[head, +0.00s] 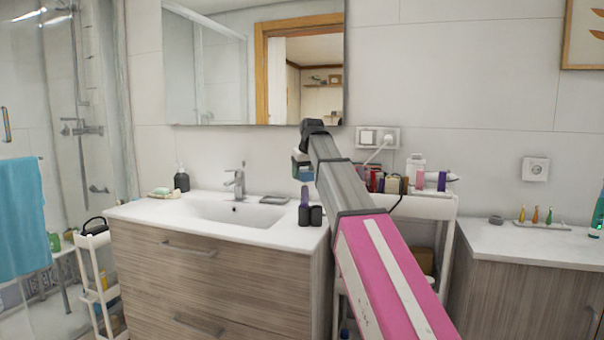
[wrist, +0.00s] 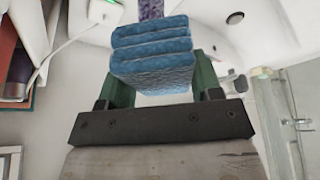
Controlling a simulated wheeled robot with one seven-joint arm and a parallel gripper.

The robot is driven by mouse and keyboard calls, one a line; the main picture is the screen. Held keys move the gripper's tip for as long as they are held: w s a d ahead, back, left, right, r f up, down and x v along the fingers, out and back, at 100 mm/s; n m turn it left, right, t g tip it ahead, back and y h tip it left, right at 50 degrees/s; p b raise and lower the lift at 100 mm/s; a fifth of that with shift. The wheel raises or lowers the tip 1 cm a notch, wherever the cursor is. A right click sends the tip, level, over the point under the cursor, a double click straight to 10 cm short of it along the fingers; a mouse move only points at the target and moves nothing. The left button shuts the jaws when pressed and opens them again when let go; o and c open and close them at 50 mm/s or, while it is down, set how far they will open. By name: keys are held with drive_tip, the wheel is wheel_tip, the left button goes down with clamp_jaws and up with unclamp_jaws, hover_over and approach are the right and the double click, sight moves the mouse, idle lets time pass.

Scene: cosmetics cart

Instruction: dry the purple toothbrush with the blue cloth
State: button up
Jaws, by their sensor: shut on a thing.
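The folded blue cloth (wrist: 152,52) is between the two green fingers of my gripper (wrist: 162,84), which is shut on it. In the head view the cloth (head: 302,173) hangs in the air at the end of my arm, above the right end of the washbasin counter; my gripper (head: 302,158) is partly hidden by the arm. A narrow purple thing (head: 304,196), perhaps the purple toothbrush, stands upright by dark cups (head: 316,215) below the cloth. A purple strip (wrist: 150,9) shows just beyond the cloth in the wrist view; I cannot tell whether they touch.
The white washbasin counter (head: 150,209) has a tap (head: 236,183), a dark soap bottle (head: 181,179) and a soap dish (head: 163,193). A white cart (head: 437,207) with several cosmetics stands right of the counter, partly behind my arm. A wall socket (head: 377,138) is above it.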

drive_tip(key=shift+s+d, duration=0.3)
drive_tip(key=shift+d, duration=0.3)
drive_tip(key=shift+w+a+r, duration=0.1)
drive_tip(key=shift+w+a, duration=0.15)
drive_tip(key=shift+a, duration=0.3)
drive_tip(key=shift+w+a, duration=0.2)
drive_tip(key=shift+a, duration=0.35)
drive_tip(key=shift+s+d+f, duration=0.1)
drive_tip(key=shift+s+d, duration=0.15)
drive_tip(key=shift+d, duration=0.35)
drive_tip(key=shift+s+d+f, duration=0.1)
drive_tip(key=shift+s+d, duration=0.15)
drive_tip(key=shift+d, duration=0.3)
drive_tip(key=shift+w+a+r, duration=0.1)
drive_tip(key=shift+w+a, duration=0.15)
drive_tip(key=shift+a, duration=0.35)
drive_tip(key=shift+w+a+r, duration=0.1)
drive_tip(key=shift+w+a, duration=0.15)
drive_tip(key=shift+a, duration=0.3)
drive_tip(key=shift+s+d+f, duration=0.15)
drive_tip(key=shift+s+d, duration=0.1)
drive_tip(key=shift+d, duration=0.35)
drive_tip(key=shift+s+d, duration=0.2)
drive_tip(key=shift+d, duration=0.35)
drive_tip(key=shift+r, duration=3.6)
